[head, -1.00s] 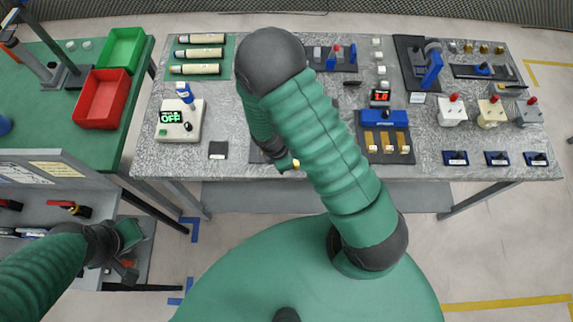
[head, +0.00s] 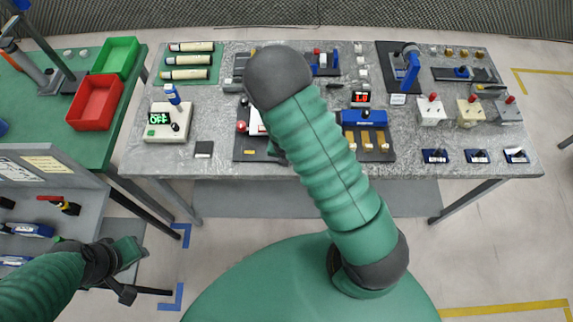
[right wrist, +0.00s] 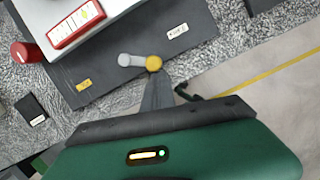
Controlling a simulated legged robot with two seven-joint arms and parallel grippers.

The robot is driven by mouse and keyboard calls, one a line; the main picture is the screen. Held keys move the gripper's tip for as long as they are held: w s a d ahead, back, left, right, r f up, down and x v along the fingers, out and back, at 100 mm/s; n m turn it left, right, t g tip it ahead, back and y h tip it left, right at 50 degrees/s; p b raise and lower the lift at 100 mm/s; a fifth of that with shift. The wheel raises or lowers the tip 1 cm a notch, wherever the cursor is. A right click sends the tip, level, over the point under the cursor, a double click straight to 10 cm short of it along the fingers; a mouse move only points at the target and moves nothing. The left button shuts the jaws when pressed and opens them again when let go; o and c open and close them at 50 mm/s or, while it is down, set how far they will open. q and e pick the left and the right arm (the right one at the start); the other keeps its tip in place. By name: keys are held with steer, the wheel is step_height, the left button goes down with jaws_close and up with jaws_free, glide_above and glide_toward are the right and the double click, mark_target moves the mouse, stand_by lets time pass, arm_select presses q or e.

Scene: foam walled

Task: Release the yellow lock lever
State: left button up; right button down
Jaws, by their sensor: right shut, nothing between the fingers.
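The yellow lock lever shows in the right wrist view as a yellow round tip (right wrist: 154,63) joined to a short grey cylinder (right wrist: 130,60). It is over the dark base plate (right wrist: 105,75). In the head view my right arm hides it. My right gripper (right wrist: 157,90) is shut and empty, its narrow grey fingers just below the yellow tip in the right wrist view. I cannot tell whether they touch it. In the head view the right gripper is mostly hidden behind its arm. My left gripper (head: 126,270) is at the lower left, away from the grey table; its jaw opening is unclear.
A white block with a red labelled part (right wrist: 77,22) and a red knob (right wrist: 19,52) are close to the lever. A small black box (right wrist: 31,110) lies nearby. A white device with a green display (head: 168,122) and wooden-keyed blue fixture (head: 366,119) stand either side.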

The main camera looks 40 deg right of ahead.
steer(key=shift+w+d+f+n+b, duration=0.2)
steer(key=shift+d+n, duration=0.1)
steer(key=shift+n, duration=0.15)
steer(key=shift+w+d+f+n+b, duration=0.1)
steer(key=shift+d+n+b, duration=0.15)
steer(key=shift+n, duration=0.2)
steer(key=shift+d+r+n+y, duration=0.1)
steer(key=shift+d+n+y, duration=0.2)
steer(key=shift+n, duration=0.2)
steer(key=shift+w+d+r+n+t+b, duration=0.15)
steer(key=shift+d+n+t+b, duration=0.4)
steer(key=shift+n, duration=0.45)
steer(key=shift+w+d+n+y, duration=0.2)
steer(key=shift+d+n+y, duration=0.25)
steer(key=shift+n, duration=0.25)
arm_select(q)
steer(key=x, duration=0.2)
steer(key=shift+f, duration=0.45)
arm_select(e)
steer(key=shift+r, duration=0.1)
